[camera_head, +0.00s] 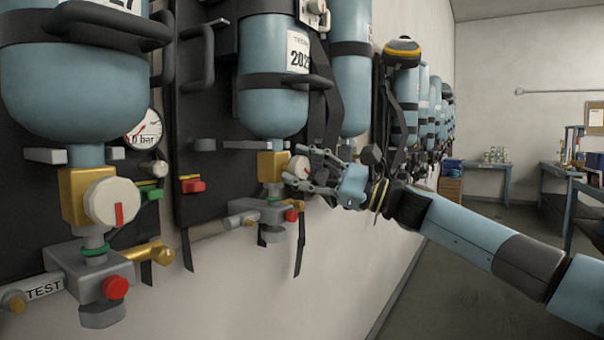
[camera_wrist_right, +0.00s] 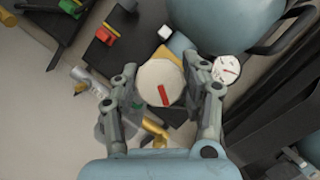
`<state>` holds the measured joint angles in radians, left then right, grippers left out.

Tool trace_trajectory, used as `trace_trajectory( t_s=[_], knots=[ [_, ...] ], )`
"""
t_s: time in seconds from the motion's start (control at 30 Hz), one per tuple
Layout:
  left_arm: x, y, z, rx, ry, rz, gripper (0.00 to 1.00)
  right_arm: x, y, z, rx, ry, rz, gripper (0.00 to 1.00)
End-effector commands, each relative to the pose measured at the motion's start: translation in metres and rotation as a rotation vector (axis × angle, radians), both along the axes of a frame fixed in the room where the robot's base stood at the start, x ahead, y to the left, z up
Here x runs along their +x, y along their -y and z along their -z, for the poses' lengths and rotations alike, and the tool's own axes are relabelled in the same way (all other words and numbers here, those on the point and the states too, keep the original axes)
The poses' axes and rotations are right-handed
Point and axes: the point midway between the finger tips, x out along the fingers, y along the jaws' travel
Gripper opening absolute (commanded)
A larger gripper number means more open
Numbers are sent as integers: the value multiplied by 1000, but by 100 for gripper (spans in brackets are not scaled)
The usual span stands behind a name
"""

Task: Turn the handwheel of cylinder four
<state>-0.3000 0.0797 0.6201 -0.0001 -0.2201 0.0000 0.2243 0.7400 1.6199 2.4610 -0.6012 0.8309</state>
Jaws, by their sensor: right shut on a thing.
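I see no number that tells which cylinder is four. My left gripper is not in view.
A nearer cylinder (camera_head: 75,85) stands at left, with its own white handwheel (camera_head: 111,202) and a gauge (camera_head: 143,128). More cylinders line the wall beyond. Black straps (camera_head: 300,240) hang down. The floor (camera_head: 470,295) at right is open, with workbenches (camera_head: 478,166) at the back.

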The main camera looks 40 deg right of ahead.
Motion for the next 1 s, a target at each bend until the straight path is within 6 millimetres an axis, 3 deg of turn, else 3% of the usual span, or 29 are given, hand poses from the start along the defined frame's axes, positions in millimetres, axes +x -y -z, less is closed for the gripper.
trace_trajectory(
  t_s=[1.0],
  knots=[
    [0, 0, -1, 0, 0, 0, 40, 1, 1, -2, 817, -337, -5, 13]
  ],
)
